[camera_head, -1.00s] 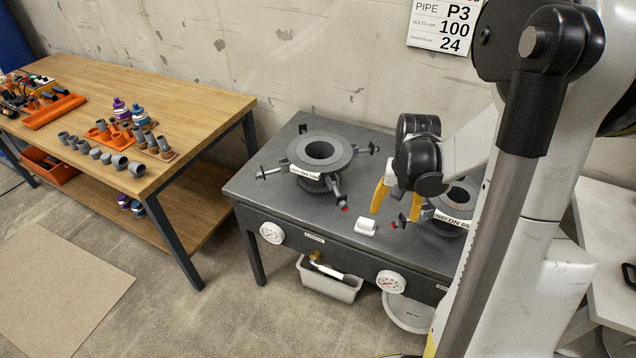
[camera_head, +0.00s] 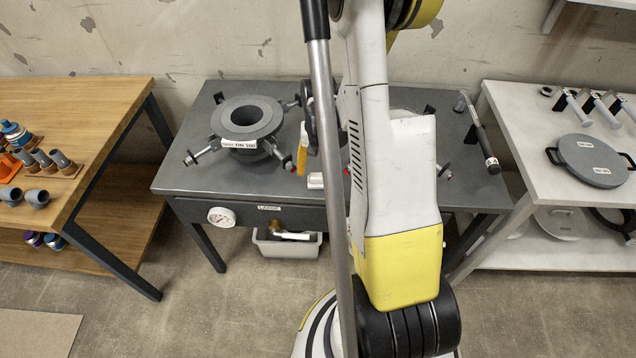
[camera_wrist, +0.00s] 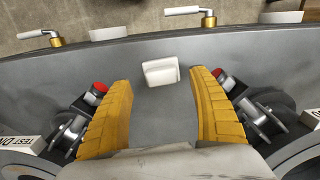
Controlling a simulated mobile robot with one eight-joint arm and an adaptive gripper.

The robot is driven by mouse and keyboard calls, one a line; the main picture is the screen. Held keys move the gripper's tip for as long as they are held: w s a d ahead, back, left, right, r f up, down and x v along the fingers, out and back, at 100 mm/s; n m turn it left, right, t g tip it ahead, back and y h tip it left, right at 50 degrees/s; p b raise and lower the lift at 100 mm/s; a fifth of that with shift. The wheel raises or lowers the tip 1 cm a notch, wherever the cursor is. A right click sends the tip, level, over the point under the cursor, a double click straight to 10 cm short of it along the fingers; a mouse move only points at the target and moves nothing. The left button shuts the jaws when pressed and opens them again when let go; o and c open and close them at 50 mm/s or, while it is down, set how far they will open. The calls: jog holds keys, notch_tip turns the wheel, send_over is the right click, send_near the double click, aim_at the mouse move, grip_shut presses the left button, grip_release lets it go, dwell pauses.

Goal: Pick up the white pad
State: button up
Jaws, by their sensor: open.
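The white pad (camera_wrist: 160,72) is a small rounded block lying on the dark grey bench top. In the wrist view it sits just beyond the fingertips, between their lines and nearer the bench's front edge. In the head view the pad (camera_head: 315,180) shows partly beside my arm. My gripper (camera_wrist: 160,82) has its two yellow fingers spread wide on either side, with nothing between them. In the head view only one yellow finger (camera_head: 302,150) shows clearly; my arm hides the rest.
A flanged fitting (camera_head: 246,122) with clamp bolts stands left on the grey bench (camera_head: 175,180); another is mostly hidden behind my arm. Red-tipped bolts (camera_wrist: 98,88) flank my fingers. A wooden table (camera_head: 95,105) stands left, a white table (camera_head: 520,130) right. A bin (camera_head: 270,245) hangs below.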

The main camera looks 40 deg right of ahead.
aim_at(318, 175)
jog(key=f, duration=0.1)
jog(key=f+b, duration=0.1)
jog(key=f, duration=0.1)
jog(key=shift+w+f, duration=0.2)
jog(key=shift+f, duration=0.05)
jog(key=shift+r, duration=0.1)
jog(key=c, duration=1.2)
jog(key=shift+c, duration=0.2)
notch_tip(318, 175, up, 10)
jog(key=p, duration=0.4)
jog(key=shift+c, duration=0.2)
